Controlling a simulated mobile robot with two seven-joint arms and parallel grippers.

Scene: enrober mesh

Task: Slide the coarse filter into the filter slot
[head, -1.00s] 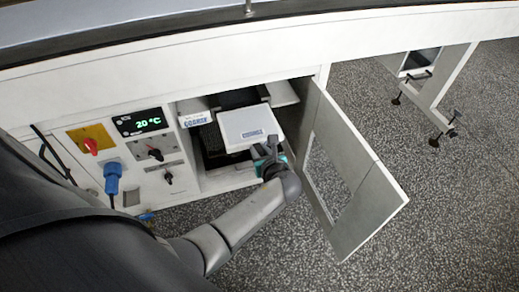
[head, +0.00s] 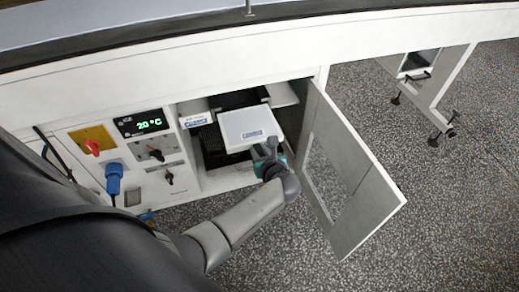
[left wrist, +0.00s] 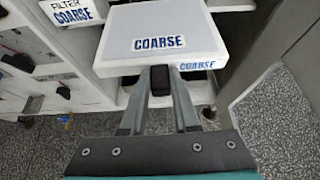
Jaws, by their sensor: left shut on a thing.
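The coarse filter (head: 240,124) is a white flat box with a blue COARSE label on top. In the left wrist view the filter (left wrist: 165,25) also has a COARSE label on its front face. My left gripper (head: 268,152) is shut on the filter's dark front handle; in the left wrist view the gripper fingers (left wrist: 160,82) flank that handle. The filter is at the front of the open cabinet, roughly level. The slot is partly hidden behind it, so how far in it sits cannot be told. A FILTER COARSE sign (head: 196,119) is left of it. My right gripper is not in view.
The cabinet door (head: 378,205), with a window opening, stands open close to the right of my gripper. A control panel (head: 142,122) with knobs, a blue plug and a 20 °C display is on the left. Speckled floor (head: 300,255) is clear in front.

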